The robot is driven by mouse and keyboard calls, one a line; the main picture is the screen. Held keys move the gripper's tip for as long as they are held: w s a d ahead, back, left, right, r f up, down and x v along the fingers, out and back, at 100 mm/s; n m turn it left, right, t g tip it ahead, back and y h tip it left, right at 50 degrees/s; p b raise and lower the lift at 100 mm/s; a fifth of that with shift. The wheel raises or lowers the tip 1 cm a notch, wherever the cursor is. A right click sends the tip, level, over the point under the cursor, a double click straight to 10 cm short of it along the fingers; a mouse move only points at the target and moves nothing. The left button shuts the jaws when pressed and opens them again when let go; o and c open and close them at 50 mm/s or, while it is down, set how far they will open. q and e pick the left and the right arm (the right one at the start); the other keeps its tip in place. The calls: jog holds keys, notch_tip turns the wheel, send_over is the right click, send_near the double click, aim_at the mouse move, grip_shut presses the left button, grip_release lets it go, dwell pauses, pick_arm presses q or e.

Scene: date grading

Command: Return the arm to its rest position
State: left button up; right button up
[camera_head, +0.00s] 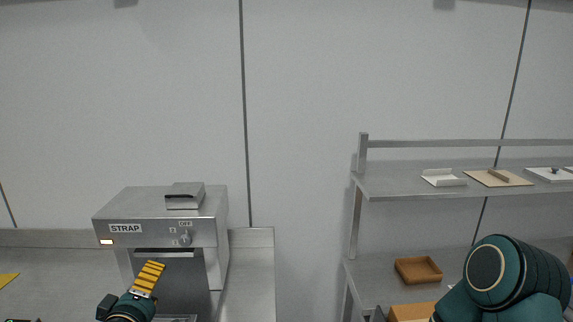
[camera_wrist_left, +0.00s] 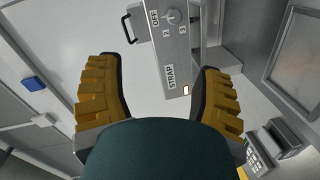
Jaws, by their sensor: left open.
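My left gripper (camera_head: 148,278) shows its yellow ribbed fingers at the bottom left of the head view, in front of the steel strapping machine (camera_head: 160,228) labelled STRAP. In the left wrist view my left gripper (camera_wrist_left: 158,75) is open, its two fingers wide apart with nothing between them. The machine also shows there (camera_wrist_left: 182,55), beyond the fingertips, with its knob and a lit lamp. My right arm (camera_head: 500,275) shows as a dark teal link at the lower right of the head view; its gripper is out of view.
A steel shelf rack (camera_head: 400,186) stands at the right, with flat trays and boards on its upper shelf. A brown tray (camera_head: 418,270) lies on the lower shelf, near my right arm. The steel counter (camera_head: 252,275) right of the machine looks bare.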

pick_arm(q)
jog(key=s+d+f+m+g+h, duration=0.1)
jog(key=s+d+f+g, duration=0.1)
jog(key=f, duration=0.6)
jog(key=s+d+f+m+g+h, duration=0.1)
jog(key=d+f+g, duration=0.3)
jog(key=f, duration=0.5)
jog(key=s+d+f+m+g+h, duration=0.2)
jog(key=d+f+m+g, duration=0.1)
jog(key=f, duration=0.6)
jog(key=shift+s+d+f, duration=0.2)
jog(key=shift+s+d, duration=0.2)
jog(key=shift+d, duration=0.15)
jog(key=s+d+f+m+g, duration=0.2)
jog(key=s+f+m+g, duration=0.15)
jog(key=s+f, duration=0.35)
jog(key=s+d+f+m+g, duration=0.35)
jog(key=s+f, duration=0.25)
jog(key=s, duration=0.3)
jog(key=w+d+f+t+b, duration=0.1)
jog(key=w+f+b, duration=0.3)
jog(key=b, duration=0.6)
jog(key=shift+w+d+m, duration=0.4)
jog(key=shift+w+d, duration=0.05)
jog(key=shift+w, duration=0.75)
pick_arm(e)
notch_tip(320, 180, down, 11)
jog(key=shift+s+a+g, duration=0.35)
jog(key=shift+s+g, duration=0.05)
jog(key=shift+s, duration=0.05)
